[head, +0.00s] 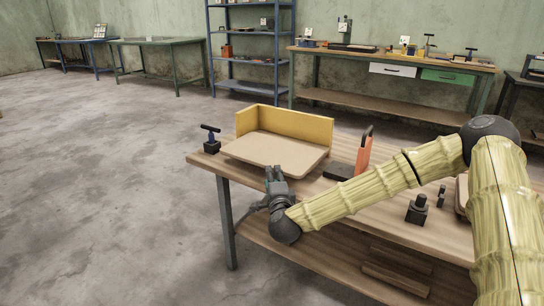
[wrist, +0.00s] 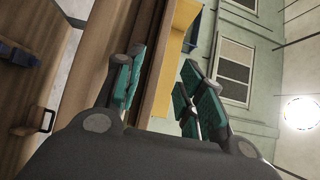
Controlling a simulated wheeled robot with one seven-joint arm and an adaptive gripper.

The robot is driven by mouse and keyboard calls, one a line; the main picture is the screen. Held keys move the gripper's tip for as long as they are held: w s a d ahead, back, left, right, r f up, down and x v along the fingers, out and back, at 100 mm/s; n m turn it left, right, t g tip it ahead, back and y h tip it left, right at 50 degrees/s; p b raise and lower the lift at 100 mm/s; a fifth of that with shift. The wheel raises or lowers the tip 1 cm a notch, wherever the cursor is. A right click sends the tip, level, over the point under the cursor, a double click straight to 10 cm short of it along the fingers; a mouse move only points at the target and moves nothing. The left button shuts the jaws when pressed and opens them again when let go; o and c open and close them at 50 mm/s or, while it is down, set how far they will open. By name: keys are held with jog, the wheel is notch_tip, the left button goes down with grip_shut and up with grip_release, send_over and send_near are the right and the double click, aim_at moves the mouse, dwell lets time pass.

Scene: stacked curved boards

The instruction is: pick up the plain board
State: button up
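A plain pale beige board (head: 275,148) with rounded front corners lies flat on the workbench, against a low yellow L-shaped wall (head: 290,123). I cannot tell whether other boards lie under it. My gripper (head: 274,174) is just off the board's front edge. In the wrist view my gripper (wrist: 163,85) is open, with teal finger pads set apart and nothing clearly held between them. A brown edge strip runs behind the fingers there, with the yellow wall (wrist: 177,45) beyond; I cannot tell whether the strip is board or bench.
Open floor (head: 110,170) lies to the left.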

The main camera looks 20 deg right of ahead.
aim_at(268, 164)
jog(key=x, duration=0.3)
jog(key=shift+w+f, duration=0.1)
jog(key=shift+w, duration=0.1)
jog(key=shift+a+b+x, duration=0.15)
jog(key=shift+b+x, duration=0.3)
jog(key=shift+x, duration=0.85)
jog(key=shift+a+b+x, duration=0.1)
jog(key=shift+b+x, duration=0.3)
jog(key=shift+x, duration=0.9)
jog(key=shift+f, duration=0.1)
grip_shut()
